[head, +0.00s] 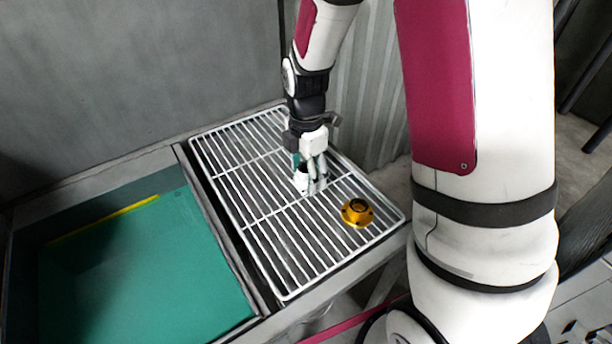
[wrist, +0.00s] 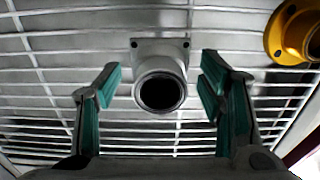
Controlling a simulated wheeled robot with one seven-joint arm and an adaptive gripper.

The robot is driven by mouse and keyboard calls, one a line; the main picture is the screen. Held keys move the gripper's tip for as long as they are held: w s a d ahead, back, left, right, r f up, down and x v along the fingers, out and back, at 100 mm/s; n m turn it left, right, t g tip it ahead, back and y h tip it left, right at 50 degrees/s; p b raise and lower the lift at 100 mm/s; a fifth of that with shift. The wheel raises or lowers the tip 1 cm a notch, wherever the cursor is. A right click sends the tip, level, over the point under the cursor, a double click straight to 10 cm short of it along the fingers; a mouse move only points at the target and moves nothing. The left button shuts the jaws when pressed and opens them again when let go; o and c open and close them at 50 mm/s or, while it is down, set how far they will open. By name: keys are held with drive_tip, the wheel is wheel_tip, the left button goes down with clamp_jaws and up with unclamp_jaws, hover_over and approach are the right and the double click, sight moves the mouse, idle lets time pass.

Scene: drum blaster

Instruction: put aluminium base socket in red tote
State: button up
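The aluminium base socket (wrist: 160,62) is a pale grey round tube on a square flange with corner holes. In the wrist view it sits upper middle on the wire rack, its dark round opening facing the camera. In the head view it shows as a small whitish piece (head: 301,182) at the fingers, partly hidden by them. My gripper (head: 311,172) points down over the rack. In the wrist view its teal-padded fingers (wrist: 160,88) are open, one on each side of the socket, with gaps showing. No red tote is visible in either view.
A gold round flanged part (head: 357,212) lies on the rack to the right of the socket; it also shows in the wrist view (wrist: 296,34). The white wire rack (head: 262,226) is otherwise bare. A green-floored basin (head: 140,270) with raised walls is at left.

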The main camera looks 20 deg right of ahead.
clamp_jaws()
drive_tip(key=shift+r, duration=0.1)
drive_tip(key=shift+r, duration=0.6)
wheel_tip(320, 180, up, 2)
drive_tip(key=shift+r, duration=0.15)
drive_tip(key=s, duration=0.9)
drive_tip(key=s+r+p, duration=0.1)
drive_tip(key=s, duration=0.3)
drive_tip(key=shift+s+a+r, duration=0.1)
drive_tip(key=shift+s, duration=0.25)
drive_tip(key=shift+s+r+p, duration=0.1)
drive_tip(key=shift+r+p, duration=0.05)
drive_tip(key=shift+p, duration=0.6)
drive_tip(key=shift+s+p, duration=0.1)
drive_tip(key=shift+p, duration=0.35)
drive_tip(key=shift+s+r+p, duration=0.1)
drive_tip(key=shift+s+p, duration=0.2)
drive_tip(key=shift+p, duration=0.7)
drive_tip(key=s+p, duration=0.1)
drive_tip(key=p, duration=0.2)
drive_tip(key=shift+s, duration=0.15)
